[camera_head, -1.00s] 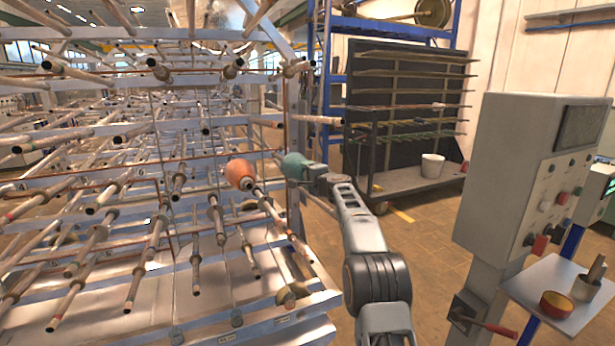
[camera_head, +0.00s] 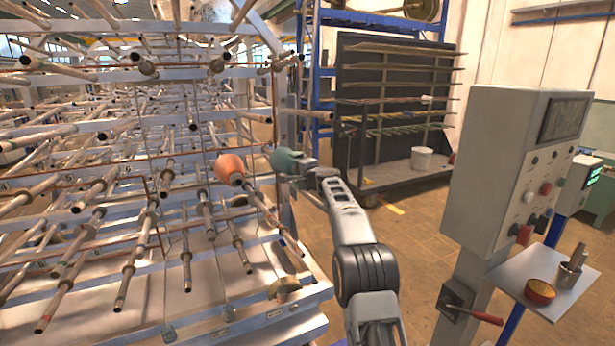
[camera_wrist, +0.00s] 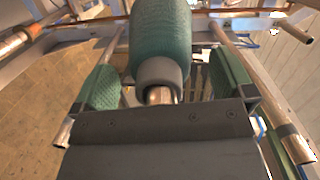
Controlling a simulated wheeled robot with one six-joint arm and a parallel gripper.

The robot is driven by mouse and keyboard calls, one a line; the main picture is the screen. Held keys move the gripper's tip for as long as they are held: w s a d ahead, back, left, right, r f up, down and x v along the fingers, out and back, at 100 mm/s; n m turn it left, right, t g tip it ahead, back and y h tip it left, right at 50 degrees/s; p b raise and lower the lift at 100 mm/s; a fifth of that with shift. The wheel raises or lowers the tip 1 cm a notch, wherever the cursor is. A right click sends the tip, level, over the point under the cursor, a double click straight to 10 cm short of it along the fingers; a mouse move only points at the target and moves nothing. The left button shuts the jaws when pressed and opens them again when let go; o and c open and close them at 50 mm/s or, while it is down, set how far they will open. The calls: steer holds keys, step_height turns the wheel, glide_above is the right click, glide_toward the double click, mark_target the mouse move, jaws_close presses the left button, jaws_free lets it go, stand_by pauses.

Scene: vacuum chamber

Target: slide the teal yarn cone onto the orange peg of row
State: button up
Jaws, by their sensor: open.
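The teal yarn cone (camera_head: 287,160) is at the right edge of the rack, at the end of my arm. In the wrist view the teal cone (camera_wrist: 160,38) points away from me, with a grey collar and a short metal end facing me. My gripper (camera_wrist: 165,85) is open, its green-padded fingers apart on either side of the metal end, with gaps to both. In the head view my gripper (camera_head: 300,168) is small beside the cone. An orange cone-shaped piece (camera_head: 230,168) sits on a rack peg left of the teal cone. I cannot make out a separate orange peg.
The rack (camera_head: 150,255) fills the left with many protruding pegs, close around my gripper. A control cabinet (camera_head: 505,170) with a small shelf (camera_head: 530,280) stands at the right. A dark trolley (camera_head: 370,180) is behind. Floor (camera_head: 420,235) shows free between them.

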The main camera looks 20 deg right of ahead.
steer(key=b+v, duration=0.7)
steer(key=v, duration=0.6)
steer(key=shift+s+a, duration=0.15)
